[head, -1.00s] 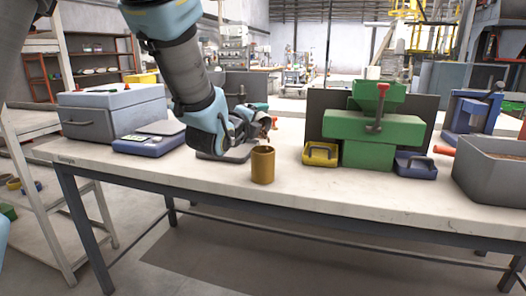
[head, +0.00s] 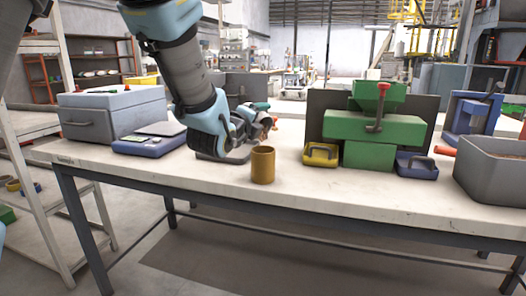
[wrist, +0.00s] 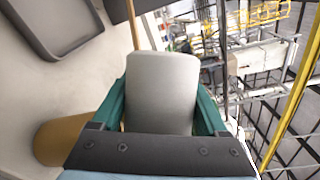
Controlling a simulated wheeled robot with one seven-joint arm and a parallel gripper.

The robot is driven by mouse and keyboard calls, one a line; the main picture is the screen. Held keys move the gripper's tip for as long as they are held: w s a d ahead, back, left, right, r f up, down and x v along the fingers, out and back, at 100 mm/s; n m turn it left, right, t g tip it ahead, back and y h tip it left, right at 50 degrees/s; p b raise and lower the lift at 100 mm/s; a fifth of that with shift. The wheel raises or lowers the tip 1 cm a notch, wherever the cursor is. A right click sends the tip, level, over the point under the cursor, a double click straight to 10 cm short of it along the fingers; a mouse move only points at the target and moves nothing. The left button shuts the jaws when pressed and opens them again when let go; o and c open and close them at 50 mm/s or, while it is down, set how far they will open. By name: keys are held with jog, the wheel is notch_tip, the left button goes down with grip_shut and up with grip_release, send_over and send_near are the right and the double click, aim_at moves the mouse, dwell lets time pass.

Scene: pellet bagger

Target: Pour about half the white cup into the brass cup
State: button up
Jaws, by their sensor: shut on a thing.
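My gripper (head: 252,120) is shut on the white cup (wrist: 162,92), which shows pale grey between the two green fingers in the wrist view. In the head view the white cup is mostly hidden by my gripper and looks tilted. Its contents are not visible. The brass cup (head: 263,166) stands upright near the table's front edge, just below and slightly right of my gripper. It also shows partly behind my gripper at the lower left of the wrist view (wrist: 56,140). Its inside cannot be made out.
A grey tray (wrist: 62,30) lies on the table behind the brass cup. A blue scale-like box (head: 150,145) and grey case (head: 113,110) stand left.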

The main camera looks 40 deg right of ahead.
dwell(0.4)
jog(key=shift+w+r+p, duration=0.2)
jog(key=shift+r+p, duration=0.05)
jog(key=shift+p, duration=0.4)
jog(key=n+p, duration=0.1)
jog(key=n+g+p, duration=0.1)
jog(key=p, duration=0.1)
jog(key=shift+w+a+y+p, duration=0.1)
jog(key=shift+w+y+p, duration=0.2)
jog(key=shift+y, duration=0.1)
jog(key=shift+w+r+n+p, duration=0.1)
jog(key=shift+r+n+p, duration=0.2)
jog(key=shift+p, duration=0.65)
jog(key=shift+f+g+p, duration=0.15)
jog(key=shift+g+p, duration=0.15)
jog(key=shift+p, duration=0.05)
jog(key=shift+f, duration=0.35)
jog(key=shift+n, duration=0.3)
jog(key=shift+p, duration=0.35)
